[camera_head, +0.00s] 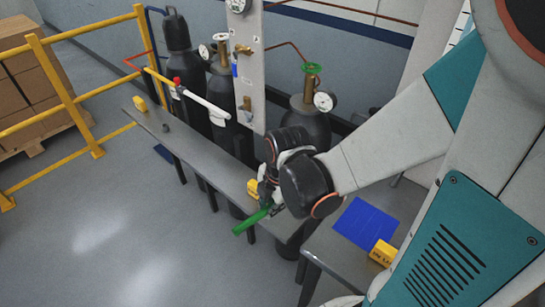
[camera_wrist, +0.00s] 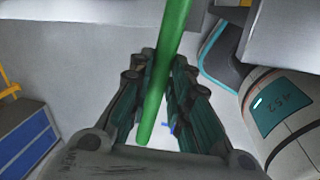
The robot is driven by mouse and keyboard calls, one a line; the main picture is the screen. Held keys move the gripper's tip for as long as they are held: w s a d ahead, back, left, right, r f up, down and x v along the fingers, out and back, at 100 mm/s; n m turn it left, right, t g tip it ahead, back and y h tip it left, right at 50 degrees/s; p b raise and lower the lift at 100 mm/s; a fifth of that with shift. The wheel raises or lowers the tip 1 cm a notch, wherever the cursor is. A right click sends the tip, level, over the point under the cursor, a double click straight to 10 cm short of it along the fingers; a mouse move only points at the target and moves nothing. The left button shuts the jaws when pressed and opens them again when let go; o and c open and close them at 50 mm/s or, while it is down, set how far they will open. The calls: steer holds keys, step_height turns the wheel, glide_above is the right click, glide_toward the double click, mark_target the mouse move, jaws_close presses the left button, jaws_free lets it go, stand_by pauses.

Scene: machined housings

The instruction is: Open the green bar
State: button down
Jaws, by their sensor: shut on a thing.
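The green bar (camera_head: 250,222) juts out over the front edge of the grey bench in the head view, slanting down to the left. My gripper (camera_head: 268,202) is at its right part and hides where it is fixed. In the wrist view the green bar (camera_wrist: 165,70) runs from the top edge down between the two fingers of my gripper (camera_wrist: 158,72). The fingers are closed on it, one on each side. Its lower end sticks out on the palm side.
A long grey bench (camera_head: 205,160) runs under my arm. Gas cylinders (camera_head: 306,128) and a grey panel (camera_head: 248,70) stand behind it. A white bar (camera_head: 204,103) is at the left. A yellow block (camera_head: 382,252) lies at right. Yellow railing (camera_head: 60,85) borders clear floor.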

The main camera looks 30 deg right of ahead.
steer(key=shift+s, duration=0.1)
steer(key=c, duration=1.5)
jaws_free()
steer(key=shift+r, duration=0.1)
steer(key=shift+s+d+r, duration=0.1)
steer(key=shift+s+r, duration=0.25)
steer(key=shift+r, duration=1.55)
steer(key=shift+s+d+r, duration=0.1)
steer(key=shift+s+r, duration=0.3)
steer(key=shift+r, duration=1.55)
steer(key=shift+s+d+r, duration=0.1)
steer(key=shift+s+r, duration=0.25)
steer(key=shift+r, duration=1.55)
steer(key=r+m+t, duration=0.1)
steer(key=m, duration=0.6)
steer(key=s+a+r+m+t, duration=0.1)
steer(key=r+m+t, duration=0.1)
steer(key=m, duration=0.4)
steer(key=r+m+t, duration=0.2)
steer(key=m, duration=0.5)
steer(key=shift+s+a+r+m, duration=0.1)
steer(key=shift+s+a+m, duration=0.2)
steer(key=shift+s, duration=0.1)
